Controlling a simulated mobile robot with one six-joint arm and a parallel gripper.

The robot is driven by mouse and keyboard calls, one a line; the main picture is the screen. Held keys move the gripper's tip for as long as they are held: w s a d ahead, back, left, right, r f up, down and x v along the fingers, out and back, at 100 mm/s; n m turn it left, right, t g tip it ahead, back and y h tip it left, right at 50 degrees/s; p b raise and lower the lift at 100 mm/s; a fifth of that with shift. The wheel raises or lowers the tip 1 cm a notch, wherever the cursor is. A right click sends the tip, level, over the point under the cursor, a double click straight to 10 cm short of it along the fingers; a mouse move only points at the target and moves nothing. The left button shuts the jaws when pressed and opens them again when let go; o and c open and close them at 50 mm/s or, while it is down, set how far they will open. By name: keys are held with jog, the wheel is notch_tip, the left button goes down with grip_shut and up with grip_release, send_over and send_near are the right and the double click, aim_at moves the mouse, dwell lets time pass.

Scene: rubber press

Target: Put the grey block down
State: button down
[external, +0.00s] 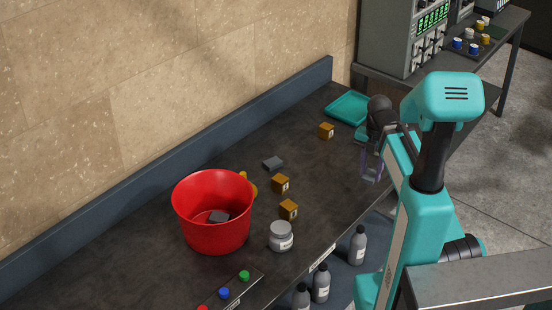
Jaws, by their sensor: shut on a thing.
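My gripper (371,172) hangs at the right, above the table's front edge and to the right of the teal tray (346,108). It is shut on a grey block, which is small and mostly hidden between the fingers.
Orange-brown cubes (281,184) stand right of the bucket, one more (326,131) near the tray. A grey jar (281,236) and a button panel (235,288) are at the front. Bottles (358,245) stand below the edge. The table between far cube and jar is partly clear.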

jog(key=shift+a+r, duration=0.1)
jog(key=shift+a, duration=0.05)
jog(key=s+a+r+m+p, duration=0.2)
jog(key=a+r, duration=0.2)
jog(key=a, duration=0.8)
jog(key=s+a+r+m+p, duration=0.1)
jog(key=a+r, duration=0.3)
jog(key=a, duration=0.9)
jog(key=s+a+r+m+p, duration=0.2)
jog(key=a+r, duration=0.1)
jog(key=a, duration=0.9)
jog(key=s+a+f, duration=0.2)
jog(key=s+a, duration=0.4)
jog(key=a, duration=0.3)
jog(key=s+a+f+m+p, duration=0.1)
jog(key=s+a+f, duration=0.2)
jog(key=a, duration=0.6)
jog(key=s, duration=0.2)
jog(key=shift+s+f+m, duration=0.15)
jog(key=shift+s+m, duration=0.15)
jog(key=shift+s, duration=0.05)
jog(key=shift+f+p, duration=0.1)
jog(key=shift+p, duration=0.2)
jog(key=shift+f+p, duration=0.95)
jog(key=shift+f, duration=2.05)
jog(key=shift+f, duration=0.1)
